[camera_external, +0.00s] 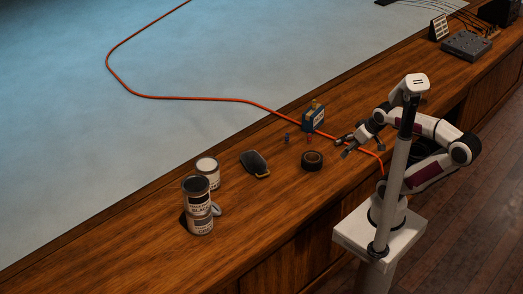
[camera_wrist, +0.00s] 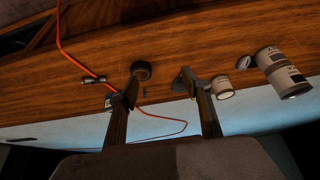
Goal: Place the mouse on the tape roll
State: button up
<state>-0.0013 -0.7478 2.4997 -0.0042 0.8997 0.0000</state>
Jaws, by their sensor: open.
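The dark, rounded object with a yellowish edge, which looks like the mouse (camera_external: 254,162), lies on the wooden desk left of the tape roll. The black tape roll (camera_external: 312,160) lies flat with nothing on it; it also shows in the wrist view (camera_wrist: 141,70), just beyond the left fingertip. My gripper (camera_external: 348,146) is above the desk, right of the tape roll, with its fingers apart and nothing between them. In the wrist view my gripper (camera_wrist: 158,86) has its right fingertip over a dark shape, so I cannot clearly make out the mouse there.
Stacked paint cans (camera_external: 199,222) and another can (camera_external: 208,170) stand left of the mouse, with a pale grey item (camera_external: 216,208) beside them. A blue box (camera_external: 313,117) and small cylinders (camera_external: 287,138) are behind the tape roll. An orange cable (camera_external: 215,99) crosses the desk near my gripper.

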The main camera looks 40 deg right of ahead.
dwell(0.7)
jog(key=n+t+y, duration=0.3)
jog(key=n+y, duration=0.1)
send_over(217, 207)
jog(key=s+d, duration=0.6)
jog(key=d, duration=0.5)
notch_tip(217, 207, down, 13)
jog(key=shift+n+t, duration=0.3)
jog(key=shift+t, duration=0.6)
jog(key=a+f, duration=0.3)
jog(key=f, duration=0.1)
jog(key=a+f, duration=0.3)
jog(key=f, duration=0.1)
jog(key=w+a+f, duration=0.1)
jog(key=a+f, duration=0.2)
jog(key=shift+a+f, duration=0.1)
jog(key=shift+f, duration=0.3)
jog(key=shift+x, duration=1.35)
jog(key=shift+f, duration=0.1)
